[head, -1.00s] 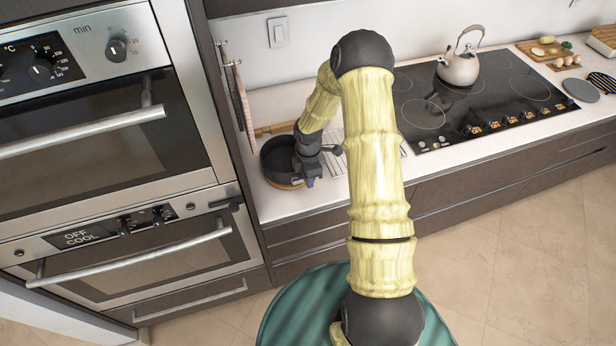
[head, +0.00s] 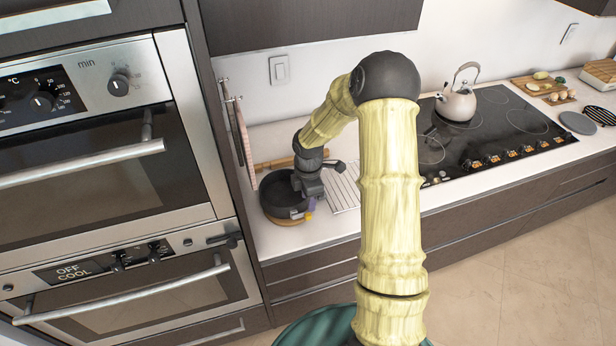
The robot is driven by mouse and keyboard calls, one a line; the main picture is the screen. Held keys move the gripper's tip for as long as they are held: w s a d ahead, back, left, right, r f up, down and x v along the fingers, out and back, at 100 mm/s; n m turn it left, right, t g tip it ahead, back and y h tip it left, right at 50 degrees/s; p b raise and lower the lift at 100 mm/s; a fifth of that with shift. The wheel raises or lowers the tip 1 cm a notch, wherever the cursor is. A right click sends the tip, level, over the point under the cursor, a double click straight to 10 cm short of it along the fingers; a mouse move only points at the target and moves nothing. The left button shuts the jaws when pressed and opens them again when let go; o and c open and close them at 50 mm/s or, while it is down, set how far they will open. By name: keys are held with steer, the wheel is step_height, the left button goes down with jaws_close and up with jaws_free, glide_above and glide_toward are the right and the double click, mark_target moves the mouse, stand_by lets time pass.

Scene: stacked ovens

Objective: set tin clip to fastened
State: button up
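A dark round tin (head: 272,197) sits on a round wooden board (head: 284,221) at the left end of the white counter, beside the oven column. My gripper (head: 308,201) is at the tin's right front side, pointing down. The clip's position is hidden by my gripper. The fingers are too small and covered to show whether they are open or shut, or whether they touch the tin.
A wire rack (head: 345,187) lies just right of the tin, partly behind my arm. A rolling pin (head: 280,163) lies behind the tin. Towels (head: 243,135) hang at the left. Stacked ovens (head: 110,180) stand left; a kettle (head: 458,104) stands on the hob (head: 500,130).

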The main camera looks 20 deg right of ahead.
step_height(320, 180, up, 10)
steer(key=b, duration=0.1)
stand_by(0.5)
steer(key=s+a+r+m+t, duration=0.1)
steer(key=s+a+m, duration=0.1)
steer(key=s+m, duration=0.7)
steer(key=s+a+r+m+t, duration=0.1)
steer(key=s+a+r+m, duration=0.1)
steer(key=s+m, duration=0.7)
steer(key=shift+s+a+r+t, duration=0.2)
steer(key=shift+s+a+t, duration=0.1)
steer(key=shift+a, duration=0.15)
steer(key=shift+w, duration=0.1)
stand_by(0.3)
